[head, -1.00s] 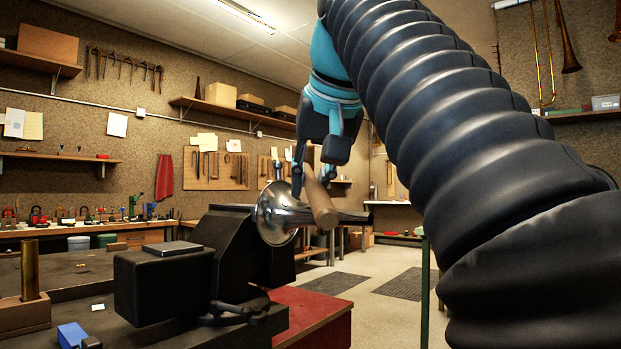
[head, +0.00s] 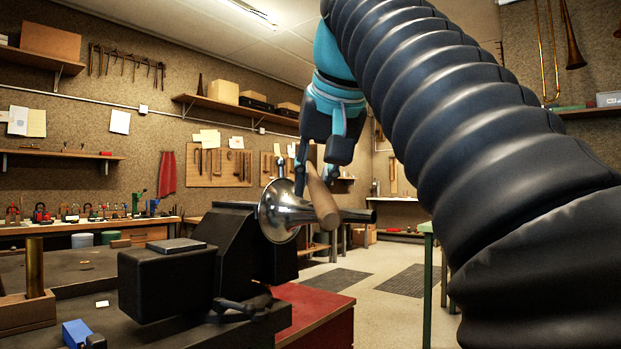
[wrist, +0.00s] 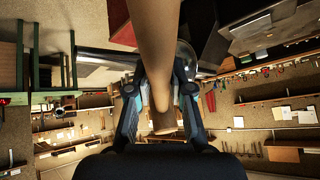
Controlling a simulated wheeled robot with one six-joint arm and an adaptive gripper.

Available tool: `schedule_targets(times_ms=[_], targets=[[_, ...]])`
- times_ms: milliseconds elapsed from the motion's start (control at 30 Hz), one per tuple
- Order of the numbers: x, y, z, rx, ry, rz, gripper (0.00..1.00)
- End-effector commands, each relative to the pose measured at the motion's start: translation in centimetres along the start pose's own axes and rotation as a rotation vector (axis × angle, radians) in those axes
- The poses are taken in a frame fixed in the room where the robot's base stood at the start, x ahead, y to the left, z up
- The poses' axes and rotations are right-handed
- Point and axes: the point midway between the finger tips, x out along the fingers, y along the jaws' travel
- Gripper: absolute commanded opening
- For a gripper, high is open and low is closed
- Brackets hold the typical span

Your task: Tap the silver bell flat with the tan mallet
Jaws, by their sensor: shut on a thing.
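The silver bell (head: 279,211) is held sideways at the black vice-like block (head: 236,245), its flare at the left and its narrow tail pointing right. I cannot tell whether mallet and bell touch. In the wrist view the mallet (wrist: 157,45) runs between the fingers (wrist: 160,88), and the bell's flare (wrist: 188,60) shows behind it at the right. The mallet's upper part is partly hidden by the fingers in the head view.
A dark bench top (head: 60,290) carries a brass tube in a wooden block (head: 34,268) and a small blue item (head: 76,333). A red cabinet (head: 318,310) stands below the bell. Open floor (head: 375,262) lies beyond, and a green-topped table stands at the right.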

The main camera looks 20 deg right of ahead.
Motion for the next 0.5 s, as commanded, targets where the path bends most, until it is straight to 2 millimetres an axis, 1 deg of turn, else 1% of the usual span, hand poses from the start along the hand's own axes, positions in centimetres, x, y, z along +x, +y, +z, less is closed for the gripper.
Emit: schedule_targets(times_ms=[367, 500], targets=[[3.5, 0.7, 1.7, 0.000, 0.002, 0.000, 0.00], [3.2, 0.6, 1.4, 0.000, 0.001, 0.000, 0.00]])
